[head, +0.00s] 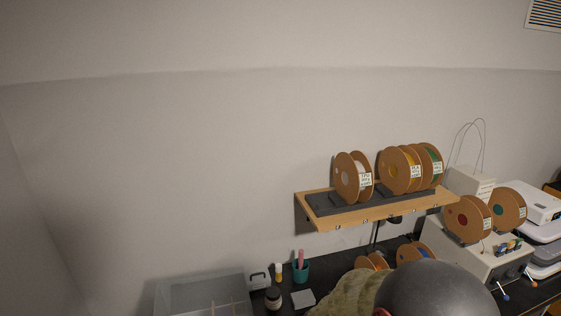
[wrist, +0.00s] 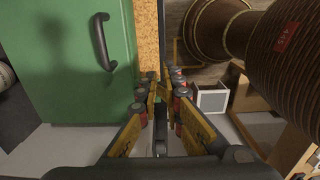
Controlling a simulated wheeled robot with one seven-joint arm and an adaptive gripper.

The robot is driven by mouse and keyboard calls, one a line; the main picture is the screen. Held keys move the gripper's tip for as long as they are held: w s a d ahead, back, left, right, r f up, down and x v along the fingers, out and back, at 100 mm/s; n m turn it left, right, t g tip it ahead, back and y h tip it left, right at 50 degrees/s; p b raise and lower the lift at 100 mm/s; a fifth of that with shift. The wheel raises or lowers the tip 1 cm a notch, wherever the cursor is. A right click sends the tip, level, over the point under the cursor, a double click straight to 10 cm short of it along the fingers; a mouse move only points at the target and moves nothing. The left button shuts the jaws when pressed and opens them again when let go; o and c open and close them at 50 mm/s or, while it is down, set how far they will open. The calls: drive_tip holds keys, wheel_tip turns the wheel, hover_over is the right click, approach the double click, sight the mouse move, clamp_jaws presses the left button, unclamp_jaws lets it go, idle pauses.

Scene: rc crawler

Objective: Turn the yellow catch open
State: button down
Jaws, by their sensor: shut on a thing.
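In the wrist view, my gripper (wrist: 163,85) points at the edge of a green door panel (wrist: 60,60). Its yellow fingers with dark and red pads stand close together, with a narrow dark piece (wrist: 161,113) between them. The fingers cover most of this piece, and I cannot tell whether it belongs to the catch. I cannot make out the yellow catch for certain. A tan, wood-like edge strip (wrist: 147,40) runs along the door's right side, just beyond the left finger. The head view does not show the gripper or the green door.
In the wrist view, a black handle (wrist: 102,42) is on the door, large brown round bodies (wrist: 290,50) fill the upper right, and a small white-framed box (wrist: 211,98) stands below them. In the head view, a wall shelf (head: 375,213) carries several spools above a dark, cluttered bench.

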wheel_tip(320, 180, up, 5)
drive_tip(key=p, duration=0.2)
drive_tip(key=shift+f+p, duration=0.2)
drive_tip(key=shift+p, duration=0.1)
drive_tip(key=shift+f, duration=0.15)
